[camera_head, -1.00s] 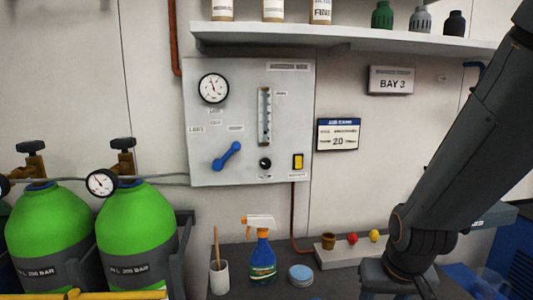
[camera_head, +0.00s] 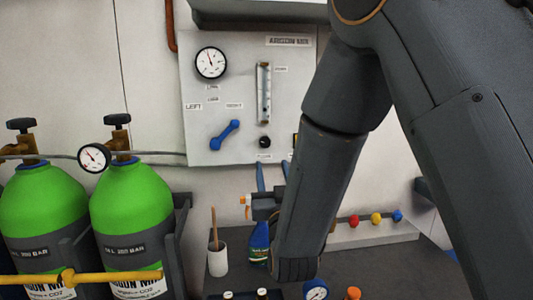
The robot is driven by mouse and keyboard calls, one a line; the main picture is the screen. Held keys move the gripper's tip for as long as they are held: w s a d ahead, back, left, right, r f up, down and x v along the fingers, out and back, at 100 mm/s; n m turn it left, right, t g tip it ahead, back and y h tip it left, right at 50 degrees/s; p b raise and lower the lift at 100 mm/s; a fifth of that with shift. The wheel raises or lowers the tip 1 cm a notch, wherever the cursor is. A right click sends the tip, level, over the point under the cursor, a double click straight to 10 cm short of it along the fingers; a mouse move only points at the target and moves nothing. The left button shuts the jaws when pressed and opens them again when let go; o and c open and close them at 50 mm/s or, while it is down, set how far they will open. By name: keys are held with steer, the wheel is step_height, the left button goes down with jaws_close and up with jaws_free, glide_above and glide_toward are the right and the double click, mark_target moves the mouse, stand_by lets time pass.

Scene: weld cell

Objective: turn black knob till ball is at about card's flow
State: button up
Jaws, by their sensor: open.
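The black knob (camera_head: 264,142) sits low on the pale wall panel (camera_head: 205,125), below the upright flow tube (camera_head: 264,92). The ball in the tube is too small to make out. My gripper (camera_head: 272,165) has two blue fingers, spread apart and pointing up, just below the knob in the picture; nothing shows between them. I cannot tell how far they are from the panel. The job card is hidden behind my arm. A blue lever (camera_head: 225,135) sits left of the knob, tilted up to the right.
A round gauge (camera_head: 211,63) is on the panel. Green gas cylinders (camera_head: 132,205) stand at left behind a yellow bar (camera_head: 100,278). A white cup (camera_head: 217,260) and a spray bottle (camera_head: 259,245), partly covered by my gripper, stand on the dark bench (camera_head: 385,265). A shelf (camera_head: 235,12) hangs above.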

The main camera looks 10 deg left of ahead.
mark_target(266, 145)
steer(key=shift+s+a+r+t, duration=0.3)
steer(key=shift+a+r, duration=0.1)
steer(key=shift+r, duration=0.1)
steer(key=p+x, duration=0.2)
steer(key=x, duration=0.5)
steer(key=shift+w+a+r, duration=0.1)
steer(key=shift+w+r, duration=0.05)
steer(key=shift+w, duration=0.15)
steer(key=c, duration=1.1)
